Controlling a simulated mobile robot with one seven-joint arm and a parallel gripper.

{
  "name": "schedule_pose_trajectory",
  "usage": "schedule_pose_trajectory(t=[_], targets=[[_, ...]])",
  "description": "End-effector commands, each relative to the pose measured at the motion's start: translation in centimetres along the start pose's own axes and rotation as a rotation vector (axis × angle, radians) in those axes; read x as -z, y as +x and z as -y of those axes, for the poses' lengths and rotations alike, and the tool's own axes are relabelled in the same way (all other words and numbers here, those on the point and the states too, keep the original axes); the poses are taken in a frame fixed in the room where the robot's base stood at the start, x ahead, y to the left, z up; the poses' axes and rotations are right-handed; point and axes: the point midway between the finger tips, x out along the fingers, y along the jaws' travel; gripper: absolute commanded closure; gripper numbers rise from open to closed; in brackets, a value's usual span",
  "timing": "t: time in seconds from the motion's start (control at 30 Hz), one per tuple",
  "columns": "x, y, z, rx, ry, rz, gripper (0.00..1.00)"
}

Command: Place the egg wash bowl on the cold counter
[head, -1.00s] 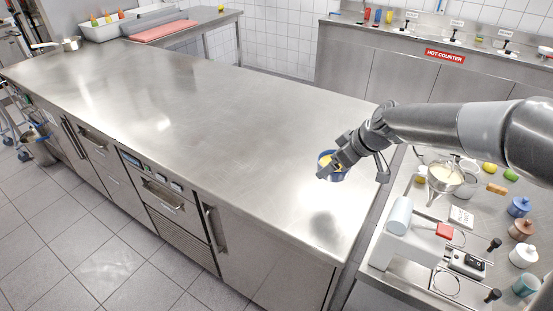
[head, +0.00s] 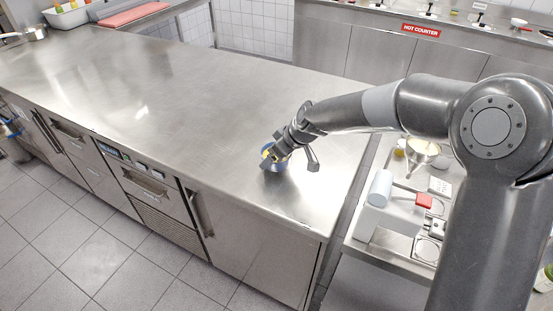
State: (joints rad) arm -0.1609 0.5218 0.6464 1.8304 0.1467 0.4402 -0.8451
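The egg wash bowl (head: 265,150) is small and blue with yellow contents, partly hidden by my gripper. My gripper (head: 272,160) is at the bowl's rim and appears shut on it; the fingertips are small and hard to make out. The bowl is over the right end of the long steel counter (head: 160,110), which has drawers and a control panel in its front. No cold label shows on this counter. The bowl is low, close to the top; I cannot tell whether its base touches.
The counter top around the bowl is bare. A red sign marks the hot counter (head: 421,31) at the back. At right, a lower bench holds a white mixer (head: 380,190) with a red part. A red board (head: 132,14) and a white bin (head: 66,16) are at the far left.

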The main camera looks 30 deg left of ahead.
Motion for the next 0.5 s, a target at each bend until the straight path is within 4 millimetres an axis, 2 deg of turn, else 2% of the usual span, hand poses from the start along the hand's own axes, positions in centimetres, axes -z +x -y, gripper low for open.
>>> schedule_pose_trajectory(t=[0.13, 0.5], targets=[[-1.1, 1.8, 0.1, 0.001, -0.001, 0.0, 0.55], [-1.4, 2.2, 0.0, 0.001, -0.001, 0.0, 0.55]])
